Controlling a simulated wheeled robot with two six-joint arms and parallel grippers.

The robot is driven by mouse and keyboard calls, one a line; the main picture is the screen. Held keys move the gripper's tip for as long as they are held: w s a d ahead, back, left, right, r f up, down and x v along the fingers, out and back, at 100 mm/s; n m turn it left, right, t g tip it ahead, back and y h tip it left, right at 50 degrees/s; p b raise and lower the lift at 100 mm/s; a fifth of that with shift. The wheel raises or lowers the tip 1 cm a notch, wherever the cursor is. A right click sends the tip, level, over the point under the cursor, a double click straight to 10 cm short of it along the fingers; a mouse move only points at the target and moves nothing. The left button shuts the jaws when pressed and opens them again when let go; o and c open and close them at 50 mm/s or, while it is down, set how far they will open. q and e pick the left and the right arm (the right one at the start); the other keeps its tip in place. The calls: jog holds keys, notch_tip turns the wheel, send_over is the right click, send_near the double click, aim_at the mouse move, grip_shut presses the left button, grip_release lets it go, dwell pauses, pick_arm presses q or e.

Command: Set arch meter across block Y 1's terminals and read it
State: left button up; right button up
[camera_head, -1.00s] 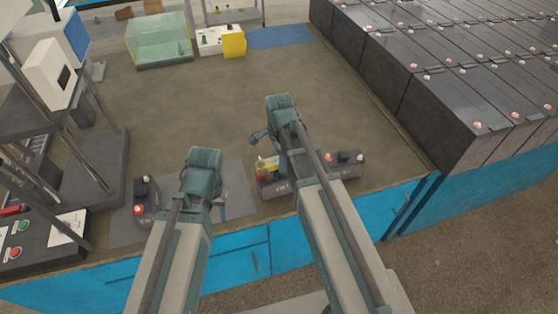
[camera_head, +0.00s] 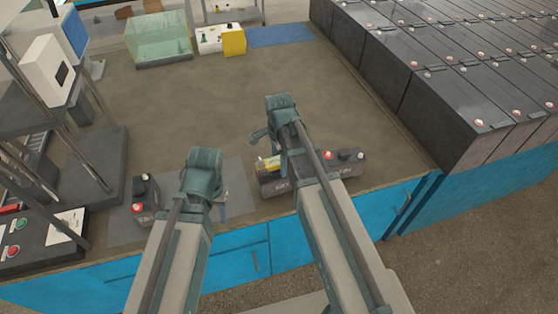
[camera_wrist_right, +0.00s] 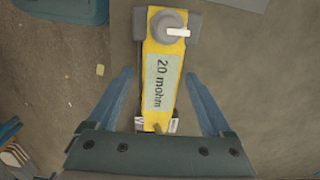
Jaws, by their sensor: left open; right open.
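The arch meter (camera_wrist_right: 163,75) is yellow with a pale label reading "20 mohm" and a round grey knob at its far end. In the head view the yellow meter (camera_head: 268,163) shows at the left end of a dark block (camera_head: 283,186), partly hidden by my right arm. I cannot tell whether it touches both terminals. My right gripper (camera_wrist_right: 162,108) is open, its fingers on either side of the meter with gaps. A second dark block (camera_head: 146,195) with a red terminal stands at the left. My left gripper (camera_head: 221,204) is open over the grey mat. The block labels are too small to read surely.
A clear box (camera_head: 160,52), a yellow box (camera_head: 233,41) and a blue mat (camera_head: 280,36) lie at the back. Rows of large dark batteries (camera_head: 440,105) stand at the right. A panel with buttons (camera_head: 40,240) is at front left. The table's middle is clear.

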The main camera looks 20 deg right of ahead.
aim_at(279, 160)
notch_tip(279, 160, up, 14)
jog(key=p, duration=1.3)
jog(key=shift+p, duration=0.35)
jog(key=shift+f, duration=0.15)
jog(key=s+a+n, duration=0.5)
jog(key=s+n, duration=0.2)
jog(key=n, duration=0.3)
jog(key=s+a+f+n+h+b, duration=0.1)
jog(key=s+a+n, duration=0.4)
jog(key=n, duration=0.5)
jog(key=shift+s+a+f+n+b, duration=0.2)
jog(key=shift+s+a+n+b, duration=0.15)
jog(key=shift+s, duration=0.8)
jog(key=shift+d, duration=0.2)
